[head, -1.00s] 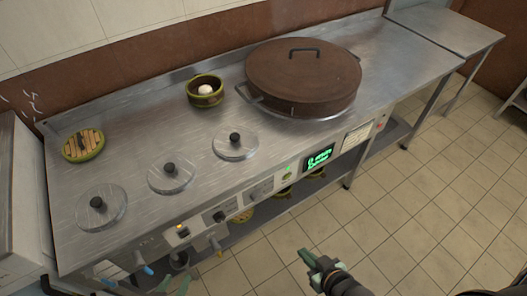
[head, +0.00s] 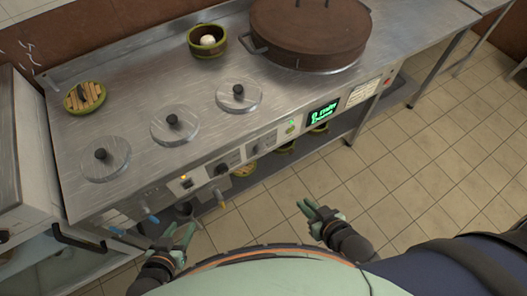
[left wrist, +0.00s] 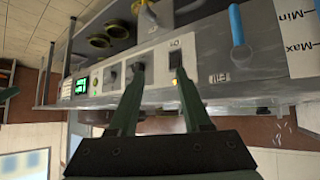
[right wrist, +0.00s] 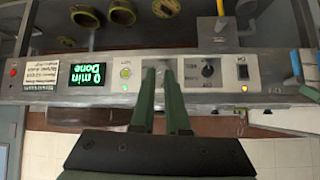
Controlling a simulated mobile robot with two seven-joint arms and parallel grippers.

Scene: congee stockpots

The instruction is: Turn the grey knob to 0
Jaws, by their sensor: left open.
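The grey knob (head: 260,142) sits on the stove's front panel, between a black knob (head: 222,161) and a green button (head: 291,127). It also shows in the left wrist view (left wrist: 112,78). In the right wrist view my right gripper's fingers largely hide it, and its pointer cannot be read. My right gripper (head: 318,211) is in front of and below the panel, apart from it, with a narrow gap between its fingers and nothing in it. My left gripper (head: 182,236) is open and empty, in front of the panel's left part.
The green display (right wrist: 88,74) reads "0 min Done". A switch (head: 186,182) with an orange light and blue-handled taps (head: 152,218) are at the panel's left. Round lids (head: 174,125), a large brown lidded pot (head: 310,30) and a steamer basket (head: 207,40) are on top. Tiled floor is clear at right.

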